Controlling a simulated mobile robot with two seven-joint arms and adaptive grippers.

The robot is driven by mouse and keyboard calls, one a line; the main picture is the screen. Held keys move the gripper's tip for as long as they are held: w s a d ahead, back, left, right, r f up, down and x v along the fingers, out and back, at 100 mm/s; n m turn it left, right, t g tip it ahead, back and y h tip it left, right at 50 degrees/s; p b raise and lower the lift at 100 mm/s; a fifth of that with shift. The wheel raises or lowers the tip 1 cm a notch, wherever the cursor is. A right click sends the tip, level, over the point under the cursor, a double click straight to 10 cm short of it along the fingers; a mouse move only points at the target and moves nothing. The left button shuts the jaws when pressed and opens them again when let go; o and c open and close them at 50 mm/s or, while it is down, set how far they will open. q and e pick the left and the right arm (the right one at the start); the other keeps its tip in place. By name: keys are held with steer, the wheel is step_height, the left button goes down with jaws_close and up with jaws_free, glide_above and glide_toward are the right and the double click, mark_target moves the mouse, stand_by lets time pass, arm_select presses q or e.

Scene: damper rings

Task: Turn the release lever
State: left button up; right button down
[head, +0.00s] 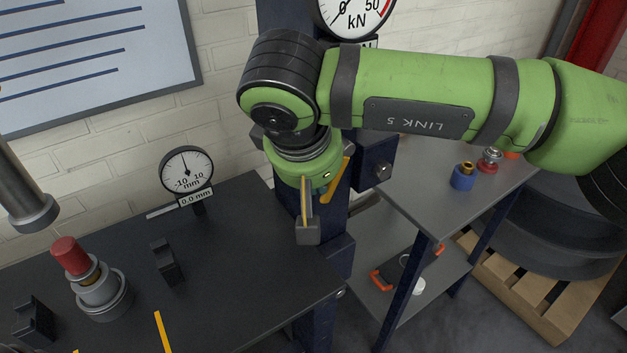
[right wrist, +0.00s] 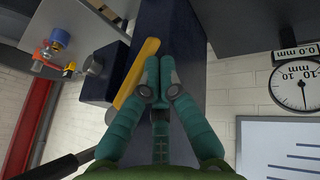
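A yellow bar (head: 337,180), which I take for the release lever, slants on the dark blue column (head: 339,225), its upper end to the right. In the right wrist view the yellow lever (right wrist: 137,75) lies right beside one finger; I cannot tell whether they touch. My right gripper (head: 308,232) points down in front of the column, just left of the lever. In the right wrist view its teal fingers (right wrist: 160,70) are together with nothing seen between them. The arm hides part of the column. My left gripper is not in view.
A dark bench (head: 230,255) at left holds a red-topped ring stack (head: 100,292), black blocks and a dial gauge (head: 187,172). A grey shelf table (head: 432,185) stands right, by a pallet (head: 530,300). A dark rod (right wrist: 62,164) crosses the wrist view's lower left.

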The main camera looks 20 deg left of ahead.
steer(key=shift+w+d+f+b, duration=0.5)
steer(key=shift+w+f, duration=0.1)
steer(key=shift+f, duration=0.2)
stand_by(0.4)
